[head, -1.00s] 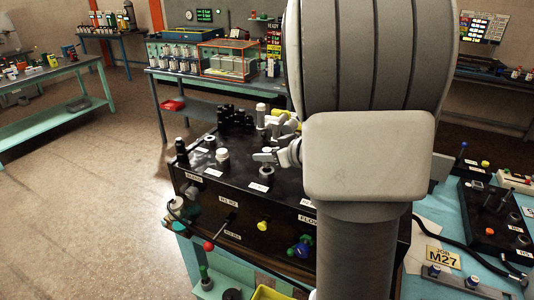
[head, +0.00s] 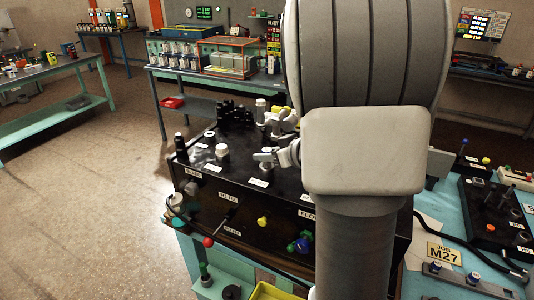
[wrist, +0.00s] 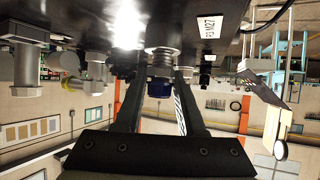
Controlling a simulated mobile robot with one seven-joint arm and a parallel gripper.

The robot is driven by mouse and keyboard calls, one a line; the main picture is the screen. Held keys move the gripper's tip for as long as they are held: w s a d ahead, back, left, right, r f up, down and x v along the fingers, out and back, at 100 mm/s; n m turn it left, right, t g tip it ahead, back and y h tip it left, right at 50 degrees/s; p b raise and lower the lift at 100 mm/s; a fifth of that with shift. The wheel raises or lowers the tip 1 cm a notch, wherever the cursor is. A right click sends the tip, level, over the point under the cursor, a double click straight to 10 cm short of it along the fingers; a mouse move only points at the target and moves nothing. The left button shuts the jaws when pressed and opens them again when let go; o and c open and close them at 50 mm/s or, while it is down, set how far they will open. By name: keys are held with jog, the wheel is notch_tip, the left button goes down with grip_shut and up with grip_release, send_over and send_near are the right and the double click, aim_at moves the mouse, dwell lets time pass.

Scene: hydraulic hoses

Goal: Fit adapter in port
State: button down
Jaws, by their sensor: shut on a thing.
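In the wrist view, my gripper (wrist: 157,78) is shut on the adapter (wrist: 160,88), which has a blue band and a silver threaded part. The picture is upside down there, with the black block along the top. The adapter is lined up with a dark round port collar (wrist: 162,32) on the block, its threaded end at or very near it. I cannot tell whether it is inside.
A white-topped fitting (head: 221,152) and black fittings (head: 181,146) stand on the block. A label reading M27 (wrist: 207,55) is beside the collar. Grey fittings (wrist: 95,68) stand close by. A yellow JOB M27 card (head: 443,253) lies on the blue bench at right.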

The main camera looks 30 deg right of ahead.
jog(key=shift+f+b, duration=0.35)
jog(key=shift+f, duration=0.2)
jog(key=shift+c, duration=2.2)
grip_release()
jog(key=p+v, duration=0.3)
jog(key=v, duration=1.4)
jog(key=shift+s, duration=0.25)
